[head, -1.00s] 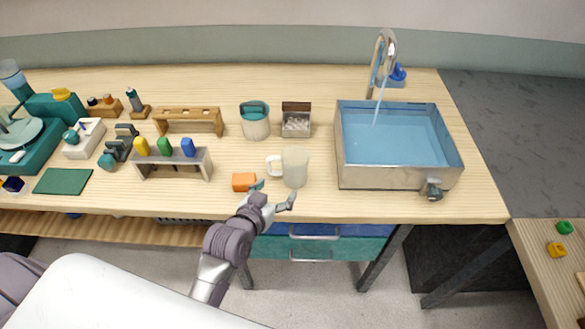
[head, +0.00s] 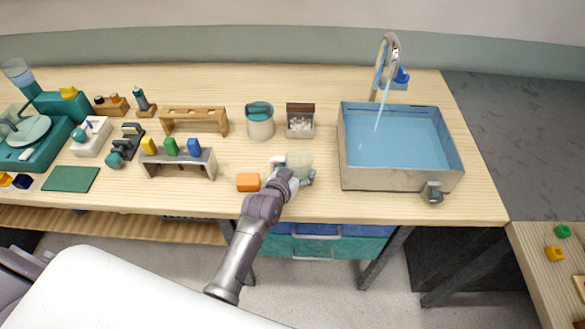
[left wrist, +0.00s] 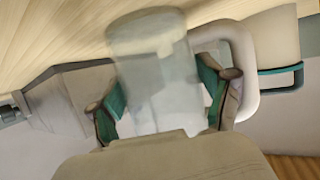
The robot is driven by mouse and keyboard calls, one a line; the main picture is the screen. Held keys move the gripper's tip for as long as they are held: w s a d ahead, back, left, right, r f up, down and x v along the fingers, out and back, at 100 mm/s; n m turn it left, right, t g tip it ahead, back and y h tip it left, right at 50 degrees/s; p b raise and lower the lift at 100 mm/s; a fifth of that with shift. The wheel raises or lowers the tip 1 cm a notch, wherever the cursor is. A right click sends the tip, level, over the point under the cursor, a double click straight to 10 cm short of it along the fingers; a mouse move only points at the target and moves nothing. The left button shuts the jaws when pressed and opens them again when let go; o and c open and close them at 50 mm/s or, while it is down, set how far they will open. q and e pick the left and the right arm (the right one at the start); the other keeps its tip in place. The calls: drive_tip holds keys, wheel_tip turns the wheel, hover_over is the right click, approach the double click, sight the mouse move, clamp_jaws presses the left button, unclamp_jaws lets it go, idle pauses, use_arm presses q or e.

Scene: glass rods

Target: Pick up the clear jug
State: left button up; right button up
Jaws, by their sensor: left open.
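The clear jug (head: 299,160) stands near the front of the wooden table, between an orange block and the sink. My left gripper (head: 294,179) reaches it from the front and hides its lower part in the head view. In the left wrist view the clear jug (left wrist: 158,75) lies between the two teal-padded fingers of my left gripper (left wrist: 160,98), with a finger on each side. The white handle (left wrist: 243,65) is at the right, beyond the right finger. The fingers are open; whether they touch the jug I cannot tell. My right gripper is not in view.
The orange block (head: 248,182) lies just left of the jug. The metal sink (head: 387,178) with running water stands to the right. A lidded container (head: 260,124) and a small box (head: 300,122) stand behind. A rack (head: 180,166) with coloured pieces is further left.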

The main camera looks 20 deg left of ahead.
use_arm(q)
drive_tip(key=shift+s, duration=0.1)
drive_tip(key=shift+c, duration=0.3)
drive_tip(key=shift+r, duration=0.1)
drive_tip(key=c, duration=0.9)
wheel_tip(320, 180, up, 10)
drive_tip(key=shift+b, duration=0.45)
